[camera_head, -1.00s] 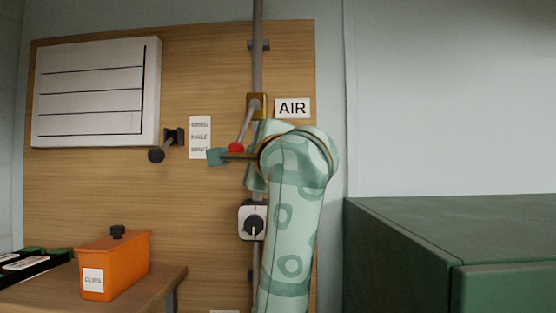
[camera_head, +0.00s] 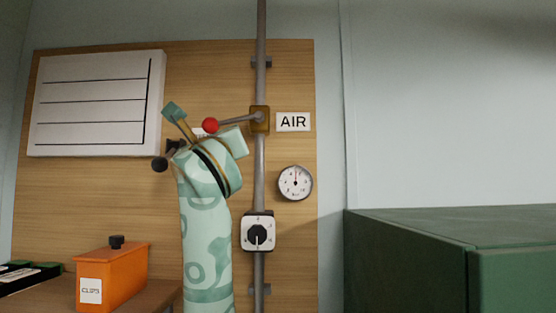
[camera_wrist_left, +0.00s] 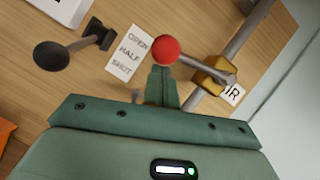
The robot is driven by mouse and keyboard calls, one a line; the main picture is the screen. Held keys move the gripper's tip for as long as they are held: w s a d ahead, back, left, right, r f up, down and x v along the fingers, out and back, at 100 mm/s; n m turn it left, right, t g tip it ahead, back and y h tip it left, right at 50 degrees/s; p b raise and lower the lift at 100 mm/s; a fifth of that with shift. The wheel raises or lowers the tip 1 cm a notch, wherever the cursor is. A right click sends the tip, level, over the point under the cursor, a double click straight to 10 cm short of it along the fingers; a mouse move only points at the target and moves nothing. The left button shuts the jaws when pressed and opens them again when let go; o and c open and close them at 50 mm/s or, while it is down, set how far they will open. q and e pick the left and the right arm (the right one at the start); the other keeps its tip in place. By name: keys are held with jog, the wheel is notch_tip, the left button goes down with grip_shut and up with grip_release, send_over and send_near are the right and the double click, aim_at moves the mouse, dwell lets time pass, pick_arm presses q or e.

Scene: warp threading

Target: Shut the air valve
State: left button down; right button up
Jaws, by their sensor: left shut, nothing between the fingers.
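The air valve (camera_head: 259,119) is a brass body on a grey vertical pipe, beside the AIR sign (camera_head: 293,122). Its grey lever points left, tilted slightly down, and ends in a red knob (camera_head: 210,125). The knob also shows in the left wrist view (camera_wrist_left: 165,51). My left gripper (camera_wrist_left: 163,86) is shut and empty, its fingertips right at the knob's underside in that view; I cannot tell if they touch. In the head view my wrist hides the fingertips. The OPEN / HALF / SHUT label (camera_wrist_left: 128,50) is left of the knob. My right gripper is not in view.
A round gauge (camera_head: 295,183) and a black rotary switch (camera_head: 257,234) sit below the valve. A dark knobbed peg (camera_wrist_left: 52,55) sticks out left of the label. An orange box (camera_head: 112,277) stands lower left; a green cabinet (camera_head: 430,235) stands at right.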

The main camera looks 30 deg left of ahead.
pick_arm(q)
jog(key=shift+s+a+r, duration=0.15)
jog(key=shift+a+r, duration=0.05)
jog(key=shift+r, duration=0.3)
jog(key=shift+s+a+r, duration=0.1)
jog(key=shift+a+r, duration=0.1)
jog(key=shift+r, duration=0.3)
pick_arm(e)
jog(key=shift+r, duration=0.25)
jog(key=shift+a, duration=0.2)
